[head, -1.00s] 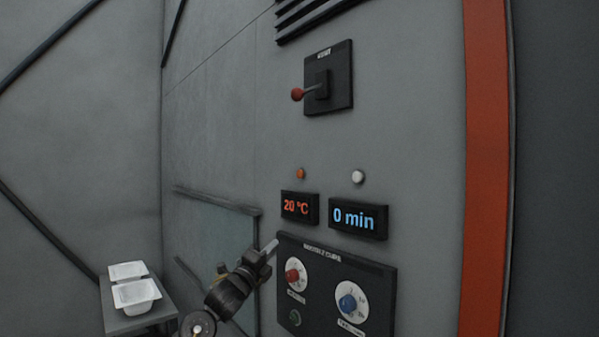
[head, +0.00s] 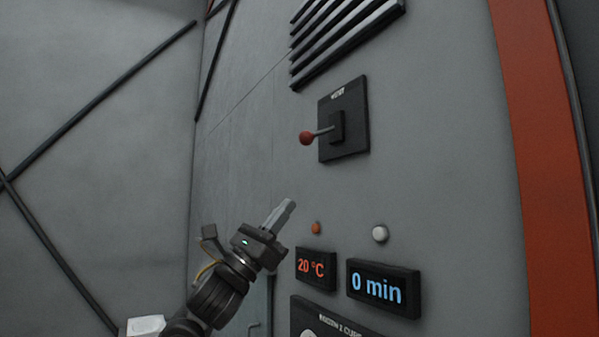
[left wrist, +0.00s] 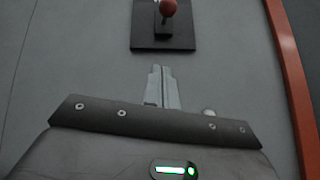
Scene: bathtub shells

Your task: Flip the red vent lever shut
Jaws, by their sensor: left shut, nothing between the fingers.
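The vent lever has a red ball knob (head: 306,138) on a thin grey rod. The rod sticks out from a black plate (head: 357,118) marked as the vent on the grey wall. In the head view the knob points out from the wall, toward the left. My left gripper (head: 288,205) is shut and empty, below the lever and apart from it, its fingers pointing up. In the left wrist view, the shut fingertips (left wrist: 161,70) lie below the black plate (left wrist: 148,38) and the red knob (left wrist: 168,8) is at the top edge. My right gripper is not in view.
Below the lever are an orange button (head: 316,228), a white button (head: 380,234), a red temperature display (head: 316,268) and a blue minutes display (head: 383,288). Vent slats (head: 345,40) sit above. A white tub (head: 145,326) shows at bottom left. The wall around the lever is clear.

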